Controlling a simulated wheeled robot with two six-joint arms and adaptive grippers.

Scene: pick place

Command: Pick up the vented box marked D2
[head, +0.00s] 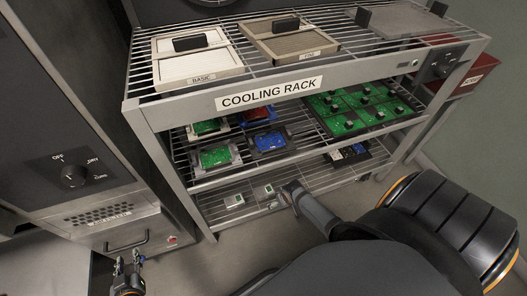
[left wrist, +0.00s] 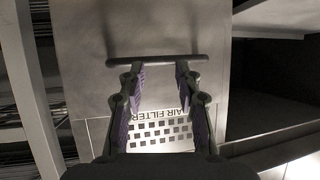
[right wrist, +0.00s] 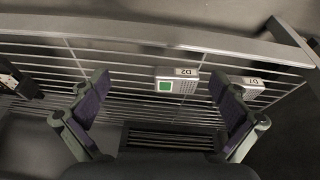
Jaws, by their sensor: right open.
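The vented box marked D2 (right wrist: 177,82) is a small pale box with a green square and a grille, lying on the wire shelf. In the head view it is the right one of two small boxes (head: 265,190) on the bottom shelf. My right gripper (right wrist: 160,85) is open and empty, with D2 showing between its fingertips and apart from them.
A similar box marked D1 (right wrist: 250,86) lies beside D2. The COOLING RACK (head: 330,95) has a front rail (right wrist: 150,36) and holds circuit boards (head: 360,105) above. A grey cabinet (head: 60,130) with an AIR FILTER panel (left wrist: 160,130) stands at left.

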